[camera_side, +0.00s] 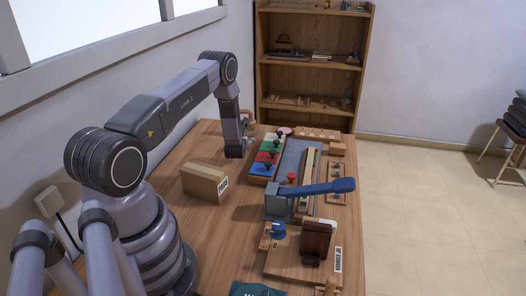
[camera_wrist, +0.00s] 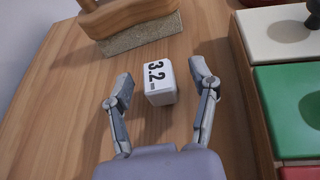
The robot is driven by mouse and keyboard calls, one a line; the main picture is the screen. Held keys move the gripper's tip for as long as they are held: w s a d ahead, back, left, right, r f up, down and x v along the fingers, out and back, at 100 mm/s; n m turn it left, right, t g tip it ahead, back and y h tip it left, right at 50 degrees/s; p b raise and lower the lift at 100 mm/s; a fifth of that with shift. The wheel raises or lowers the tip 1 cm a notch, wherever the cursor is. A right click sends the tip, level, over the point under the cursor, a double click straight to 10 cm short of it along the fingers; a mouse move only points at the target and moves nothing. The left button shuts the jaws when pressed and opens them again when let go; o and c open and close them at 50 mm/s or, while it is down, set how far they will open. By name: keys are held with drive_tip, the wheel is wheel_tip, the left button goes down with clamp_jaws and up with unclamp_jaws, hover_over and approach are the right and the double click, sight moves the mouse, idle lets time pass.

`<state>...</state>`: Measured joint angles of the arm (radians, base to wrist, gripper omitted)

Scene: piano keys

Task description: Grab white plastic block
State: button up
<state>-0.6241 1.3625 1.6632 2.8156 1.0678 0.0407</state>
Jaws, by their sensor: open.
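The white plastic block (camera_wrist: 160,84) stands on the wooden table in the wrist view, with "3.2" in black on one face. My gripper (camera_wrist: 162,86) is open, with one finger on the left of the block and one on the right. Gaps of table show between the block and both fingers, so neither seems to touch it. In the side view my gripper (camera_side: 238,152) points down over the far part of the table, left of the coloured keys. The block cannot be made out there.
A wooden-handled brush (camera_wrist: 130,22) lies beyond the block. The key board with white, green, red and blue keys (camera_side: 266,157) is close on the right. A cardboard box (camera_side: 204,182) and a blue-handled lever (camera_side: 325,188) stand nearer the side camera. Bare table lies left of the block.

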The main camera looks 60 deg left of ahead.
drive_tip(key=shift+x, duration=0.95)
drive_tip(key=shift+c, duration=0.2)
drive_tip(key=c, duration=1)
drive_tip(key=shift+o, duration=0.2)
drive_tip(key=shift+r, duration=0.1)
